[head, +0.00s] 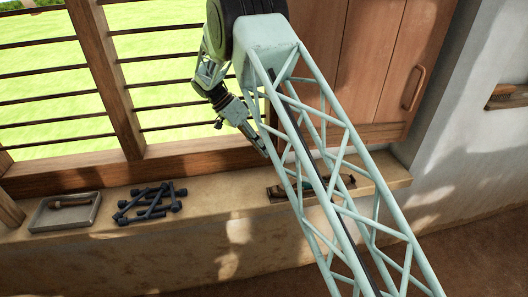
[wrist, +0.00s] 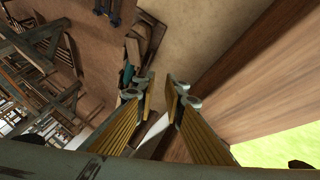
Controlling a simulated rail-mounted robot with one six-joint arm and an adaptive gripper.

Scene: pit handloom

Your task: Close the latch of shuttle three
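My gripper (wrist: 160,88) is open in the wrist view, its two yellow-ridged fingers apart with nothing seen held between the tips. In the head view my gripper (head: 262,148) hangs above the ledge near the window's lower rail. Wooden shuttle-like pieces (wrist: 139,48) with a teal part lie on the ledge ahead of the left finger. In the head view such a wooden piece (head: 276,192) shows on the ledge, mostly hidden behind my lattice arm. I cannot tell which is shuttle three, and its latch is too small to make out.
The ledge (head: 110,243) runs below the barred window. A grey tray (head: 41,222) holds a wooden piece at left, beside several dark rod-like parts (head: 150,204). A wooden shutter (head: 375,60) with a handle stands at right. The ledge between the dark parts and the wooden piece is clear.

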